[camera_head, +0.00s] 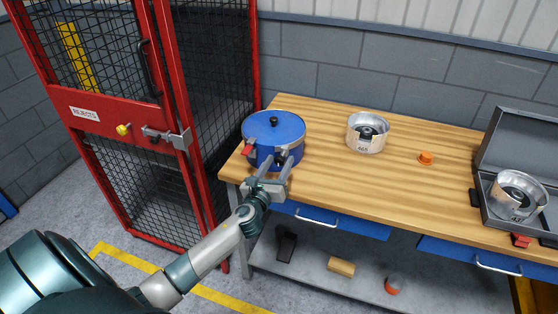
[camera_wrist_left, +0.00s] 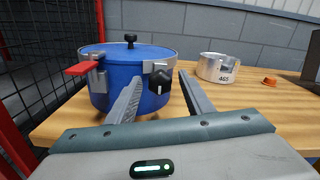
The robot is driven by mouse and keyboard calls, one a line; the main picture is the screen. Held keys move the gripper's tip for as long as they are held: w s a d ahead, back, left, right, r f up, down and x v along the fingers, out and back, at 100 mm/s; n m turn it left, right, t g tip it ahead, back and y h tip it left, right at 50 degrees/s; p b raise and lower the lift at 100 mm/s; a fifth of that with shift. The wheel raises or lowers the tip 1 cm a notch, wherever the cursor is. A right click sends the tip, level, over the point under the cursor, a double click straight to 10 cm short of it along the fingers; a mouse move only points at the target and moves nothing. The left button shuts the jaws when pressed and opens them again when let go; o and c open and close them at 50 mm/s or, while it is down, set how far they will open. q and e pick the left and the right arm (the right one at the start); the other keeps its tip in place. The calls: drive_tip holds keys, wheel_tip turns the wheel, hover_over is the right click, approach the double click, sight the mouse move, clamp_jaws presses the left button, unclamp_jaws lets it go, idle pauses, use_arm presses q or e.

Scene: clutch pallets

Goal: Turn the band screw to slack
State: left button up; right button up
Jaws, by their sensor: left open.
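A blue pot (camera_head: 258,131) with a blue lid and a black top knob stands at the left end of the wooden bench. It has a metal band and a red lever (camera_wrist_left: 82,69) on its left side. A black knob with a white mark (camera_wrist_left: 160,84), apparently the band screw, faces me on the pot's front right. My left gripper (camera_head: 279,163) is open and empty in front of the pot. In the left wrist view its fingers (camera_wrist_left: 160,78) point toward the knob, one to each side in the picture; contact cannot be told. My right gripper is out of view.
A silver cup marked 465 (camera_head: 365,143) and an orange cap (camera_head: 425,158) stand to the right on the bench (camera_head: 330,181). An open grey case (camera_head: 483,206) holds another silver cup (camera_head: 517,194). A red mesh cage (camera_head: 131,167) stands close left of the bench.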

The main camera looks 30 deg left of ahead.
use_arm(q)
drive_tip(key=shift+w, duration=0.35)
drive_tip(key=shift+a, duration=0.1)
drive_tip(key=c, duration=1)
drive_tip(key=shift+c, duration=0.2)
